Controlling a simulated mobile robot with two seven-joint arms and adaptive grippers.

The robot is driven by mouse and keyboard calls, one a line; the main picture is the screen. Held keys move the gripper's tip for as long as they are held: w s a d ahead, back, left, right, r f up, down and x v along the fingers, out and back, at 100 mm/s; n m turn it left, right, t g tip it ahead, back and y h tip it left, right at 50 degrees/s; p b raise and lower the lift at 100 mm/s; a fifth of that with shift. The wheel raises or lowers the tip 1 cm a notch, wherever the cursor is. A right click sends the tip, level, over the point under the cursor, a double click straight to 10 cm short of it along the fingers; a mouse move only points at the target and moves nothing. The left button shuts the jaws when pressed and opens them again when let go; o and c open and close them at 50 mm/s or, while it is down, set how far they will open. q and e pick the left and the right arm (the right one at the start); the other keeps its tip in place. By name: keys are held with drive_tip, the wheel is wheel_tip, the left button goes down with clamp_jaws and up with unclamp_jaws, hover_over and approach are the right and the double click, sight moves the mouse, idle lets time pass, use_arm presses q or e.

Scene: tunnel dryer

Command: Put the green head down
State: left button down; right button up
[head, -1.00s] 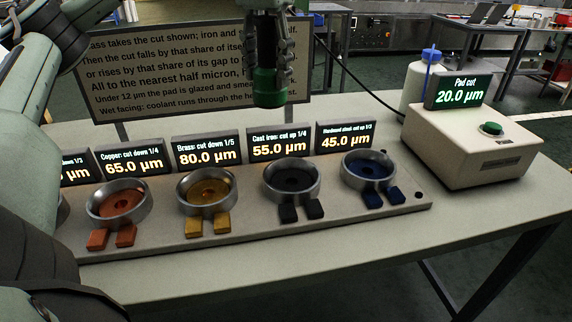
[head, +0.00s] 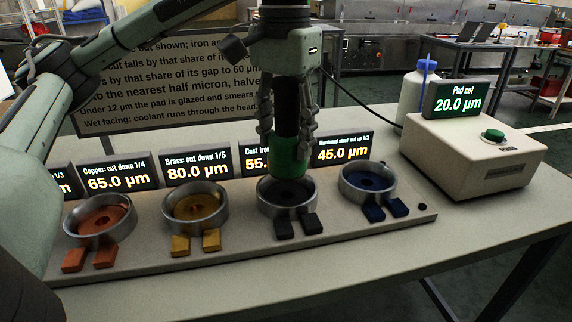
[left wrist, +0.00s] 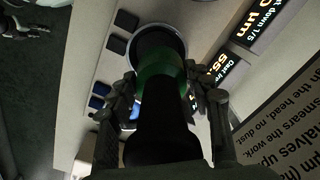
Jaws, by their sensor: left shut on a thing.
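The green head (head: 289,163) is a dark upright cylinder with a green band near its lower end. My left gripper (head: 287,135) is shut on its dark upper part. The head is over the cast iron ring (head: 288,212), a metal ring with a black inside, and its lower end overlaps the ring's far side. In the left wrist view the green band (left wrist: 160,68) lines up with the ring. I cannot tell whether the head touches the pad inside. What looks like my right gripper (left wrist: 22,24) shows at the upper left of the left wrist view, its jaws unclear.
Copper (head: 100,217), brass (head: 195,206) and blue hardened steel (head: 367,181) rings share the base plate, with small blocks before them. Lit value signs stand behind. A beige box (head: 470,155) with a green button and a white bottle (head: 412,100) stand right. The table front is clear.

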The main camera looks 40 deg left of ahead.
sight(286, 161)
use_arm(q)
drive_tip(key=shift+s+d+f, duration=0.15)
drive_tip(key=shift+d+f, duration=0.05)
drive_tip(key=shift+f, duration=0.1)
wheel_tip(286, 161, down, 3)
drive_tip(key=shift+f, duration=0.25)
use_arm(e)
drive_tip(key=shift+f, duration=0.25)
use_arm(q)
drive_tip(key=shift+f, duration=0.1)
drive_tip(key=c, duration=0.7)
unclamp_jaws()
use_arm(e)
drive_tip(key=shift+w+r, duration=0.15)
drive_tip(key=shift+r, duration=0.2)
